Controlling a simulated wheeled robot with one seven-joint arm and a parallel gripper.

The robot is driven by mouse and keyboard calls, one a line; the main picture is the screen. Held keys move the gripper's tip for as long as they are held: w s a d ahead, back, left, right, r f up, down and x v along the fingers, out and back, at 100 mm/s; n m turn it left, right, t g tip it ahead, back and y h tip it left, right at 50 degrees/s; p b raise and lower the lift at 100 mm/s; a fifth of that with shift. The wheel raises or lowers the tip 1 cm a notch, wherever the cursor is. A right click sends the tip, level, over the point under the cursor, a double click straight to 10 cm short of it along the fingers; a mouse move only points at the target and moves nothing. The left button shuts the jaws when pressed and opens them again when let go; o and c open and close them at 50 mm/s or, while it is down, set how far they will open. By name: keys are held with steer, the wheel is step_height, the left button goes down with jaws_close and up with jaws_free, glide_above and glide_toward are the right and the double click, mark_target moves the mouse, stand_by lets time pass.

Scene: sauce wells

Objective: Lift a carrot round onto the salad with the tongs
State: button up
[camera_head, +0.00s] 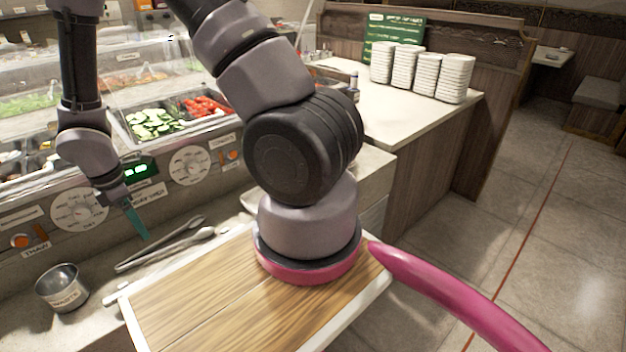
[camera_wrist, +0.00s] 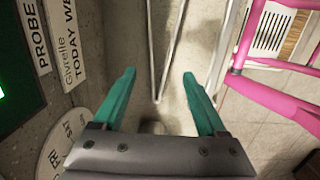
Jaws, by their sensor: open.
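The metal tongs (camera_head: 165,248) lie on the counter between the well unit and the wooden board, their two arms spread in a narrow V. In the wrist view the tongs (camera_wrist: 154,60) show between and beyond my fingertips. My gripper (camera_head: 144,236) has teal fingers, points down and is open and empty, just left of the tongs in the head view. Its two fingers also stand wide apart in the wrist view (camera_wrist: 159,74). I cannot make out a carrot round or the plated salad in either view.
Wells of cucumber slices (camera_head: 153,124) and red pieces (camera_head: 203,105) sit behind a front panel with dials. A metal waste cup (camera_head: 62,288) stands at the lower left. My arm crosses above the wooden board (camera_head: 190,310). Stacked white dishes (camera_head: 405,68) stand on the far counter.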

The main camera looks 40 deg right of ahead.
mark_target(153, 245)
steer(key=shift+f, duration=0.1)
steer(key=shift+d+f, duration=0.15)
steer(key=shift+f, duration=1.3)
steer(key=shift+d+f, duration=0.2)
steer(key=shift+f, duration=1.3)
steer(key=shift+d+f, duration=0.15)
steer(key=shift+f, duration=1.3)
steer(key=shift+c, duration=0.3)
steer(key=c, duration=0.6)
steer(key=shift+c, duration=0.2)
step_height(153, 245, up, 12)
